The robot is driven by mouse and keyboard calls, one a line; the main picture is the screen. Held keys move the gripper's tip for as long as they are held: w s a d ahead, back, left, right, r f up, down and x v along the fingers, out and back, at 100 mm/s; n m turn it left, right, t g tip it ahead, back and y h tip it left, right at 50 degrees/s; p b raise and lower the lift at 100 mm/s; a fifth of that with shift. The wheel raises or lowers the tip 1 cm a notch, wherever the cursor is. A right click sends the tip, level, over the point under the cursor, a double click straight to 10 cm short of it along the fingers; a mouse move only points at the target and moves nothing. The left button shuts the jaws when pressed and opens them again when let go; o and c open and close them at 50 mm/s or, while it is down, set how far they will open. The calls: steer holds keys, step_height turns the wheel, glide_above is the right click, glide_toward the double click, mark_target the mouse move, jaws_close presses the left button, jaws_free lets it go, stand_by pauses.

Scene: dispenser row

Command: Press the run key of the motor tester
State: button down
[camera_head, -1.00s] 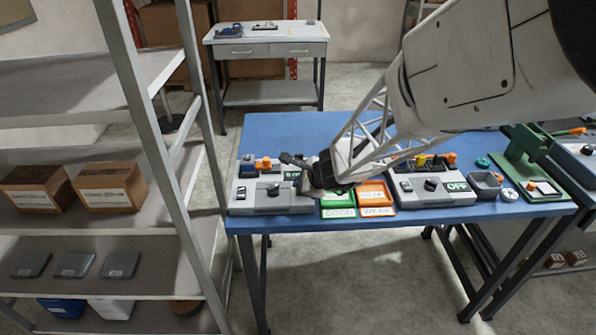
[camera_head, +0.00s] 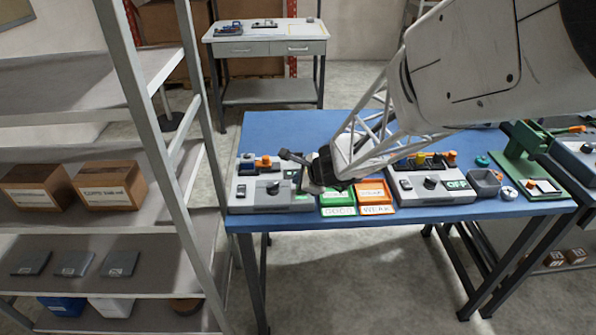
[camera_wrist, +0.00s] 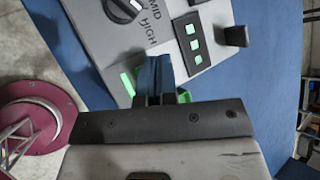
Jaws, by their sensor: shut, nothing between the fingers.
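Two grey testers stand on the blue table (camera_head: 285,128): a left one (camera_head: 262,207) with a dark knob and a small green-lit display, and a right one (camera_head: 440,198) with a knob and a display reading OFF. I cannot tell by name which is the motor tester. My gripper (camera_wrist: 152,65) is shut and empty in the wrist view, its blue-black fingertips over the lower edge of the left tester. That view shows its knob (camera_wrist: 124,8), MID and HIGH labels, and a black panel (camera_wrist: 192,42) with green squares. In the head view my wrist covers the tester's right end.
A green tray (camera_head: 337,211) and an orange tray (camera_head: 376,209) sit between the testers. A grey open bin (camera_head: 485,182) and a green press (camera_head: 525,160) stand at the right. The blue table is clear behind the left tester. A shelf rack (camera_head: 165,130) stands left.

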steer(key=shift+r, duration=0.5)
steer(key=shift+r, duration=0.15)
step_height(320, 180, up, 6)
steer(key=shift+f, duration=0.15)
stand_by(0.7)
steer(key=shift+s, duration=0.1)
steer(key=s+d+r+n+g+h, duration=0.1)
steer(key=s+d+r+n+h, duration=0.1)
steer(key=s+n, duration=0.4)
steer(key=s+d+r+n+g+h, duration=0.1)
steer(key=s+d+r+n, duration=0.4)
steer(key=s, duration=1)
steer(key=s+d+r+n+g+h, duration=0.2)
steer(key=s+d+r+n+h, duration=0.1)
steer(key=s+d+n, duration=0.4)
steer(key=s, duration=0.3)
steer(key=shift+s+r, duration=0.2)
steer(key=shift+s, duration=0.2)
